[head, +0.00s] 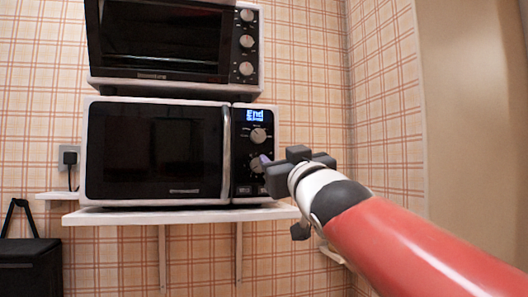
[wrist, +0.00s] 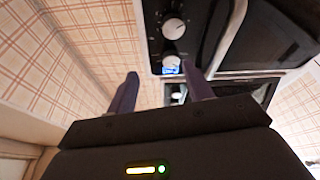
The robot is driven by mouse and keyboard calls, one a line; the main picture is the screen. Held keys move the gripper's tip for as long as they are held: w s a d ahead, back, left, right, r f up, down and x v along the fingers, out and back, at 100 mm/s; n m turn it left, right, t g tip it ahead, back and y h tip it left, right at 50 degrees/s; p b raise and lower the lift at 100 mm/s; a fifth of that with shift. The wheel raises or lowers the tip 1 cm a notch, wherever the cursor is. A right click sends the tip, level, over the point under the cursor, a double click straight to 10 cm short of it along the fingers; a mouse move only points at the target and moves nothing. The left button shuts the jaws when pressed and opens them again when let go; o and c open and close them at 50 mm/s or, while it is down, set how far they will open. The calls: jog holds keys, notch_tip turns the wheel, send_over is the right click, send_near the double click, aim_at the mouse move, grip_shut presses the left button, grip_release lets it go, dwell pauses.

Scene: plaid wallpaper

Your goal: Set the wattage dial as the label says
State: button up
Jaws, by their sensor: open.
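The microwave (head: 154,149) has a dark door and a control panel at its right. A lit blue display (head: 255,115) reads "End" with a smaller unreadable line under it. Below are an upper dial (head: 258,136) and a lower dial (head: 257,164), the lower one partly covered by my gripper (head: 266,162). Which is the wattage dial and where they point I cannot tell. In the wrist view, the panel appears upside down with both dials, the lower (wrist: 173,28) and the upper (wrist: 172,59). My gripper (wrist: 160,70) is open and empty, its purple fingers apart. No label is readable.
A toaster oven (head: 165,38) with several knobs sits above the microwave. The microwave stands on a white shelf (head: 180,214). A wall outlet with a plug (head: 70,157) is at left, and a black bag (head: 30,263) is at lower left. Plaid walls meet right of the panel.

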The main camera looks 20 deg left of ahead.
aim_at(259, 140)
jog(key=shift+n+y, duration=0.4)
jog(key=shift+y, duration=0.1)
jog(key=w+a+r+p, duration=0.2)
jog(key=w+a+r, duration=0.1)
jog(key=w+a+r+p, duration=0.1)
jog(key=a, duration=0.1)
jog(key=shift+w+a+r, duration=0.2)
jog(key=shift+w+a, duration=0.05)
jog(key=shift+w, duration=0.05)
jog(key=shift+w+a, duration=0.2)
jog(key=shift+w, duration=0.15)
jog(key=shift+c, duration=0.4)
jog(key=c, duration=0.9)
jog(key=shift+s+f+m+b, duration=0.1)
jog(key=shift+m+b, duration=0.2)
jog(key=shift+b, duration=0.05)
